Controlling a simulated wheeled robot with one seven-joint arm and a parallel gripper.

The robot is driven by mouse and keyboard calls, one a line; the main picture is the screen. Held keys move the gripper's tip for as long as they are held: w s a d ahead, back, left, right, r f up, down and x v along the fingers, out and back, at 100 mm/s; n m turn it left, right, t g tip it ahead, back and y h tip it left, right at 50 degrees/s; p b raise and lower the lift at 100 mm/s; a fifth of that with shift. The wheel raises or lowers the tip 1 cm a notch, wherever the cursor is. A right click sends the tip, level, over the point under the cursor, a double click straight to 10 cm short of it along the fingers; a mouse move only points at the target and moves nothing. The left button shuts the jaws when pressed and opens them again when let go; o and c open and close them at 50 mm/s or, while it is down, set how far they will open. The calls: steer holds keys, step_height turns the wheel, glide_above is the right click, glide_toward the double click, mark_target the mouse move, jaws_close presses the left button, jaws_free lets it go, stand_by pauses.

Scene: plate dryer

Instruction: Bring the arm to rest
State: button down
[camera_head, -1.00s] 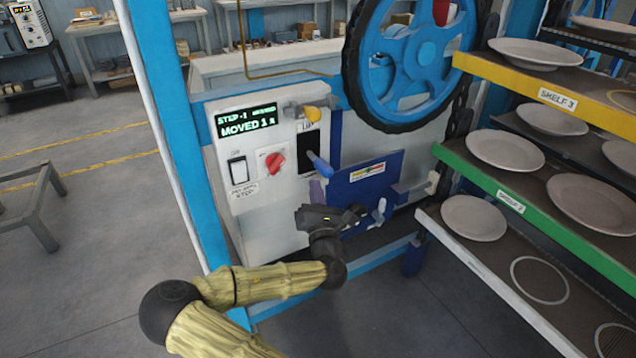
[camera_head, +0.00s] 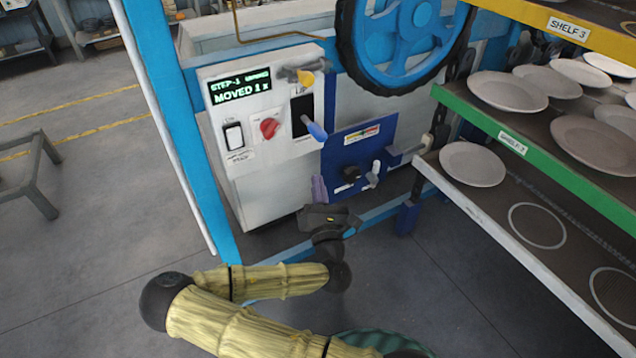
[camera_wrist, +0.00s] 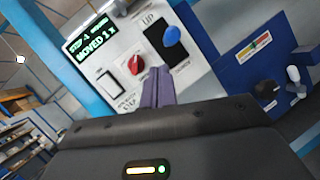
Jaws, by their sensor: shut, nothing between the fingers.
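My gripper (camera_head: 319,188) is shut and empty, its two purple fingers together. In the head view it is in front of the control box (camera_head: 268,180), below the blue-tipped lever (camera_head: 317,131) and left of the blue panel's lower edge. In the wrist view the closed fingers (camera_wrist: 158,87) point toward the box, just right of the red knob (camera_wrist: 135,64). I cannot tell the exact gap, but they appear to hold nothing. My arm reaches in from the bottom, bent at the elbow.
The blue panel (camera_head: 345,152) carries a black knob and a pale handle. A blue wheel (camera_head: 405,45) is above. Plate shelves with a green edge (camera_head: 480,115) stand at the right. A blue post (camera_head: 180,130) is left. Open floor (camera_head: 90,260) lies further left.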

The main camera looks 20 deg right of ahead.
steer(key=s+d+f+m+g+h, duration=0.25)
steer(key=d+f+m+g, duration=0.35)
steer(key=m, duration=0.4)
steer(key=s+d+f+m+g+h, duration=0.2)
steer(key=d+f+m+g+h, duration=0.35)
steer(key=m, duration=0.45)
steer(key=s+a+r+m+g+y, duration=0.3)
steer(key=s+a+m+g+y, duration=0.3)
steer(key=a+m+y, duration=0.25)
steer(key=s+a+r+g+p, duration=0.1)
steer(key=s+r+p, duration=0.2)
steer(key=r+p, duration=0.5)
steer(key=s+a+r+m+y+p, duration=0.1)
steer(key=r+p, duration=0.7)
steer(key=r, duration=0.9)
steer(key=shift+s+a+g, duration=0.25)
steer(key=shift+s+g, duration=0.1)
steer(key=shift+s, duration=0.55)
